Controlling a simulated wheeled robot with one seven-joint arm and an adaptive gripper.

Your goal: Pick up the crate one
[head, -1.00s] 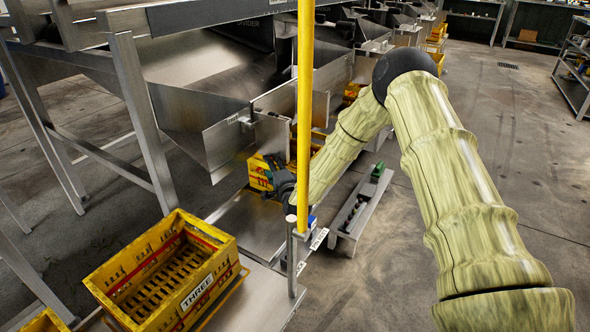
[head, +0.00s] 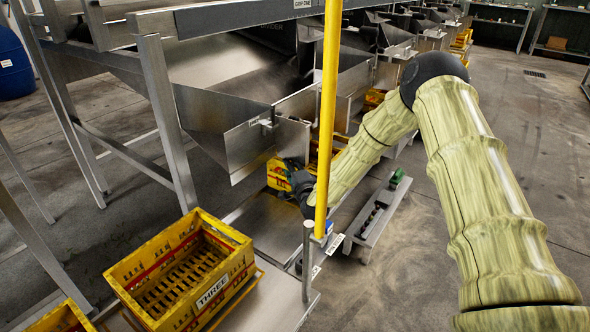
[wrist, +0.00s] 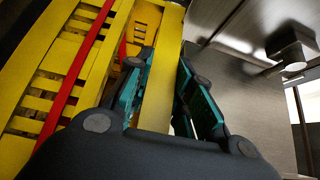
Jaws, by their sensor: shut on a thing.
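A yellow crate with a red stripe (head: 281,176) is beneath the steel chutes in the head view, partly hidden by the yellow pole and my arm. No number on it can be read. My gripper (head: 299,184) is at its near side. In the wrist view, the teal finger pads of my gripper (wrist: 160,85) stand on either side of the crate's yellow wall (wrist: 159,70), shut on it. The slatted inside and red stripe (wrist: 78,75) show to the left. Whether the crate touches the surface below cannot be told.
A yellow crate labelled THREE (head: 240,278) stands at the front left. A yellow upright pole (head: 328,110) and a short metal post (head: 308,262) are close to my arm. A low grey trough (head: 378,215) lies right of the gripper. Open floor (head: 410,280) is at the right.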

